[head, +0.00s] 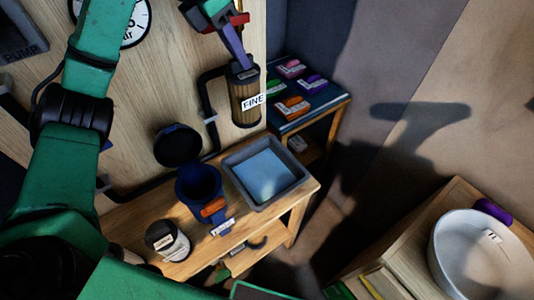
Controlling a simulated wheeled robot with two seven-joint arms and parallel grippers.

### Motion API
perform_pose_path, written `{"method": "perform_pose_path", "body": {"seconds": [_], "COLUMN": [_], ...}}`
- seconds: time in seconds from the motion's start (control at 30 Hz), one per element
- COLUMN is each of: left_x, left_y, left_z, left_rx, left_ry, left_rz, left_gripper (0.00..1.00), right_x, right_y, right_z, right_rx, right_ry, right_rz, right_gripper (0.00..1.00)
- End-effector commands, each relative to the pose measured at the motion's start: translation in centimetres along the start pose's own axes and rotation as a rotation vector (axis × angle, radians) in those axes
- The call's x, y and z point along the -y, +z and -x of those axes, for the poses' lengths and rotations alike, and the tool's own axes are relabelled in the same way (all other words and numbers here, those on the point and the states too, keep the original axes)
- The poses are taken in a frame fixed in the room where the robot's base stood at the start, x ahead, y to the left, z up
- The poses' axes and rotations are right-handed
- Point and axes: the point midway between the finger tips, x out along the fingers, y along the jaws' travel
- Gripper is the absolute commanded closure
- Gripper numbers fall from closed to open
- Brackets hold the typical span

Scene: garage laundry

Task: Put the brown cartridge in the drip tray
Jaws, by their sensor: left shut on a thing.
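The brown cartridge (246,112) is a ribbed cylinder with a white FINE label. It hangs roughly upright in my left gripper (239,62), whose fingers are shut at its top end. The drip tray (236,180) is a grey square tray with a pale blue inside, on the wooden bench. It looks empty. The cartridge shows above the tray's back left side in the head view, apart from it; its exact height is hard to tell. My right gripper is out of view.
An open blue housing (186,189) stands left of the tray, with a black round lid (178,146) behind it. A labelled jar (177,248) stands at the bench's front. A side table (327,106) holds several coloured packs. A white bucket (447,262) is at right.

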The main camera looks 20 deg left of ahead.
Motion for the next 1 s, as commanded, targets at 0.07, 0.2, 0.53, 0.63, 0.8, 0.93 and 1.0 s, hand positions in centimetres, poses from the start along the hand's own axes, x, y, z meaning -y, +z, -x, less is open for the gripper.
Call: {"method": "perform_pose_path", "body": {"seconds": [0.07,0.2,0.53,0.63,0.8,0.93,1.0], "left_x": [0.1,0.1,0.1,0.1,0.1,0.1,0.0], "left_y": [-1.3,-2.9,-6.6,-7.3,-8.2,-9.1,-9.1], "left_z": [-3.1,-6.8,-15.7,-17.6,-19.8,-21.7,-22.0], "left_rx": [-0.004,-0.005,-0.004,-0.001,-0.001,-0.001,0.002], "left_ry": [-0.006,-0.004,-0.003,-0.002,-0.003,-0.002,0.001], "left_rz": [-0.001,-0.001,-0.001,0.000,0.000,-0.001,-0.002], "left_gripper": [1.00,1.00,1.00,1.00,1.00,1.00,1.00], "right_x": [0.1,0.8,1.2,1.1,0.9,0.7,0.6], "right_y": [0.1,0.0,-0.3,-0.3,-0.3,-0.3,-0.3], "right_z": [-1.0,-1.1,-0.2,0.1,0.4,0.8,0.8], "right_rx": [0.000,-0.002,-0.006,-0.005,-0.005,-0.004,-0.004], "right_ry": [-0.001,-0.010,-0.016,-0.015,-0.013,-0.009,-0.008], "right_rz": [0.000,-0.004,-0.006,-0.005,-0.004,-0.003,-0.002], "right_gripper": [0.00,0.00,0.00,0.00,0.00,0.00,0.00]}}
